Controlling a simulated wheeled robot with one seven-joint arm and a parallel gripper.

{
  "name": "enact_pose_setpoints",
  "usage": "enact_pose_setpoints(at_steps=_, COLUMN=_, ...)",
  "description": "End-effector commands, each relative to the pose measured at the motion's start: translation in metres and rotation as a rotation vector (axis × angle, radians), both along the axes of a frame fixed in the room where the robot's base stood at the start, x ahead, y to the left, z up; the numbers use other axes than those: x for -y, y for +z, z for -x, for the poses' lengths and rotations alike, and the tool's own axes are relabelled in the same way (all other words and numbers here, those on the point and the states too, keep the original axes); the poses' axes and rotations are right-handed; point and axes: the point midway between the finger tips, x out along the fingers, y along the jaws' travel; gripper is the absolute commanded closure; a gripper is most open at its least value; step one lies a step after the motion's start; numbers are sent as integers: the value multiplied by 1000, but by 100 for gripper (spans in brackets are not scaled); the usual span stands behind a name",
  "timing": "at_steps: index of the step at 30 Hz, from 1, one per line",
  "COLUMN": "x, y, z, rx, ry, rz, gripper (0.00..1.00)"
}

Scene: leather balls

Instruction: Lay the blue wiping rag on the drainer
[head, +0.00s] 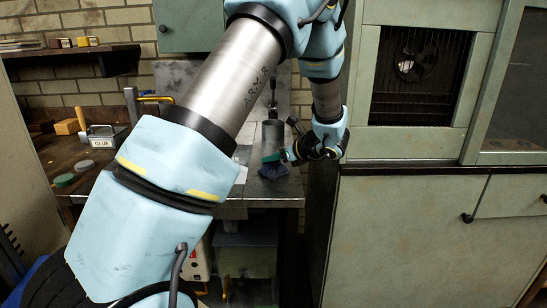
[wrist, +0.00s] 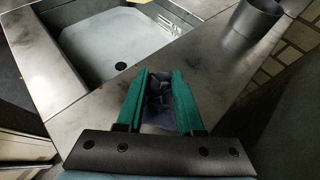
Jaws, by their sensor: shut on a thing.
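My gripper (head: 278,157) is at the steel counter at the back, its green fingers closed on the blue wiping rag. The rag (head: 273,171) is a dark blue crumpled bunch below the fingertips, close over the counter's front part. In the wrist view, the rag (wrist: 158,117) shows grey-blue between the two green fingers of my gripper (wrist: 160,78). I cannot tell if the rag touches the counter. The flat steel surface (wrist: 95,112) beside the sink, which looks like the drainer, lies under and around the fingers.
A sink basin (wrist: 118,45) with a dark drain hole lies beyond the fingers. A grey metal cylinder (head: 272,133) stands behind my gripper; it also shows in the wrist view (wrist: 257,18). A green cabinet (head: 420,215) stands close on the right.

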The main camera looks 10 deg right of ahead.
Motion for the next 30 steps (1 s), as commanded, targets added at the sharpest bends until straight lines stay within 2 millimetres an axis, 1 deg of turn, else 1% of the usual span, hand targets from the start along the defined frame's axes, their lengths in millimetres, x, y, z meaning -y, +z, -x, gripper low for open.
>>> enact_pose_setpoints(at_steps=5, x=0, y=-4, z=0, rx=0, ry=0, rz=0, gripper=100)
enact_pose_setpoints(at_steps=6, x=0, y=-3, z=0, rx=0, ry=0, rz=0, gripper=61)
enact_pose_setpoints(at_steps=13, x=0, y=-3, z=0, rx=0, ry=0, rz=0, gripper=35)
enact_pose_setpoints(at_steps=20, x=0, y=-2, z=0, rx=0, ry=0, rz=0, gripper=34)
enact_pose_setpoints(at_steps=23, x=0, y=2, z=0, rx=0, ry=0, rz=0, gripper=34)
enact_pose_setpoints(at_steps=26, x=6, y=6, z=8, rx=2, ry=-3, rz=1, gripper=34)
enact_pose_setpoints(at_steps=30, x=20, y=18, z=28, rx=3, ry=-4, rz=2, gripper=34)
